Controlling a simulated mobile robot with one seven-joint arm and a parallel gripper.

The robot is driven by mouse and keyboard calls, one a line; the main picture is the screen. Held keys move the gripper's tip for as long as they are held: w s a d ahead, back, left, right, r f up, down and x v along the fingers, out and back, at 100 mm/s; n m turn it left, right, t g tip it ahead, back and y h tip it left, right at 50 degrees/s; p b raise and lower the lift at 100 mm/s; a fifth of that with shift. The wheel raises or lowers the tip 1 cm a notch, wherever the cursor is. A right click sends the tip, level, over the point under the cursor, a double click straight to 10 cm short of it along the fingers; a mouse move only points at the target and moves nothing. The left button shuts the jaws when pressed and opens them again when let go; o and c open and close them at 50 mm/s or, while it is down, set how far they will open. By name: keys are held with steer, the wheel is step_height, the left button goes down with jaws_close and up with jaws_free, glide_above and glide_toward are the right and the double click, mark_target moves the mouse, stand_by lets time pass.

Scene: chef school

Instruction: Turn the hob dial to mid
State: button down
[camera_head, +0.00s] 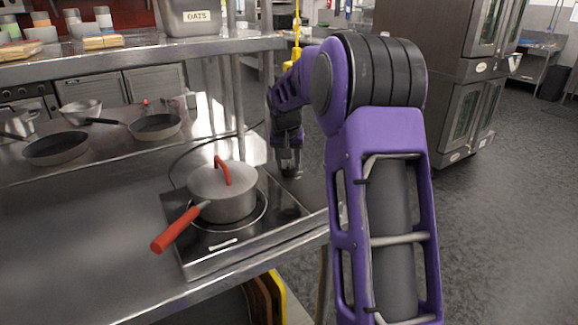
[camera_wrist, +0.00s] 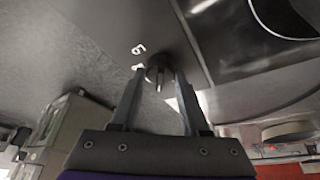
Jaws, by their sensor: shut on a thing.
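The hob dial (camera_wrist: 154,67) is a small dark knob with a pale pointer mark, on the dark hob panel. Pale printed marks, one like a digit, show beside it; the dial's exact setting is not readable. My gripper (camera_wrist: 160,76) points at the panel and is shut on the dial, one finger on each side. In the head view my gripper (camera_head: 290,166) is at the back right of the hob (camera_head: 200,264), and the dial is mostly hidden there. A lidded pot (camera_head: 226,204) with red handles stands on the hob's ring.
The pot's long red handle (camera_head: 176,229) sticks out to the front left. Frying pans (camera_head: 56,149) stand on the counter at the left. A shelf (camera_head: 150,54) with an oats bin (camera_head: 196,20) runs above. Steel ovens (camera_head: 455,85) stand across the floor.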

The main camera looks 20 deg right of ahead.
steer(key=m+h, duration=0.1)
steer(key=m, duration=0.2)
steer(key=shift+w+a+m+g, duration=0.1)
steer(key=shift+a+m+g, duration=0.05)
steer(key=shift+m+g, duration=0.25)
steer(key=m+g+h+p, duration=0.1)
steer(key=m, duration=0.2)
steer(key=shift+r+m+p, duration=0.15)
steer(key=shift+m+p, duration=0.15)
steer(key=shift+p, duration=0.05)
steer(key=m+p, duration=0.1)
steer(key=m+g+p, duration=0.1)
steer(key=m, duration=0.1)
steer(key=shift+w+m+g+h, duration=0.15)
steer(key=shift+m+g+h, duration=0.15)
steer(key=shift+m+g+p, duration=0.7)
steer(key=shift+m+p, duration=0.85)
steer(key=shift+m, duration=0.25)
steer(key=shift+f, duration=0.2)
steer(key=shift+c, duration=2)
jaws_free()
